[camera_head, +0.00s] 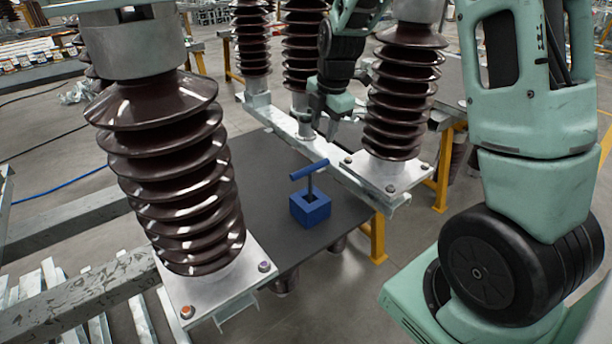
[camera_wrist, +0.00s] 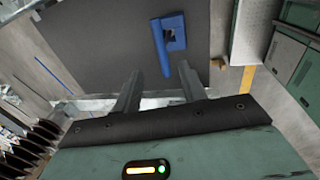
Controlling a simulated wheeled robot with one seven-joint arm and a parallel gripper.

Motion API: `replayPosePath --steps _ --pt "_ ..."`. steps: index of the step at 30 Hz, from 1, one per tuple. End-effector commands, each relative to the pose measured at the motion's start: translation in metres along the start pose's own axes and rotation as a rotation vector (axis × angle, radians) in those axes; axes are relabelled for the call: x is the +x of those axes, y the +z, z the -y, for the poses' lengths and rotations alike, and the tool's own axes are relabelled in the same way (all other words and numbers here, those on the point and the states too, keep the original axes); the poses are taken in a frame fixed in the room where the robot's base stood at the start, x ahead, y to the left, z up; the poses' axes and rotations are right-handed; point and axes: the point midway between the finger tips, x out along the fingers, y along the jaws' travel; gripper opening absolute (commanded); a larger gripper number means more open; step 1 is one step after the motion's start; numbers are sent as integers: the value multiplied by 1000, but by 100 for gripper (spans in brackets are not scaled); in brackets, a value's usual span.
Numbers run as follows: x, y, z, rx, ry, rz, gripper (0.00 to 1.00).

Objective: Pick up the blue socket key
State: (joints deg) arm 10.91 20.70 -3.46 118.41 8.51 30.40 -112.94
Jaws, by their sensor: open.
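The blue socket key (camera_head: 311,176) stands upright in a blue block (camera_head: 310,211) on the dark table, its crossbar on top. In the wrist view, the key's long bar (camera_wrist: 160,50) lies just beyond the fingertips, roughly in line with the gap between them, with the block (camera_wrist: 177,42) beside it. My gripper (camera_wrist: 158,72) is open and empty, its two grey fingers apart. In the head view, my gripper (camera_head: 328,122) is behind and above the key, near the metal beam, clear of the key; its fingertips are hard to make out there.
A large brown ribbed insulator (camera_head: 175,165) on a metal plate stands at the front left. Another insulator (camera_head: 403,95) stands to the right of my gripper. A metal beam (camera_head: 345,172) runs behind the block. The dark tabletop (camera_head: 265,165) is bare around the block.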

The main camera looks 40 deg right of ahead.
Motion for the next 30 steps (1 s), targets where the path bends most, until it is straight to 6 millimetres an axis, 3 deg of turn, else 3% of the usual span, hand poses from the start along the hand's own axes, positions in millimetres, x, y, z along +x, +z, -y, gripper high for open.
replayPosePath --steps 6,12,20,30 --pt "47 -1 1 0 -6 -1 42" --pt "79 -1 0 0 -3 -1 42" --pt "94 -1 0 0 -1 0 42" --pt "135 0 0 0 -2 -1 42"
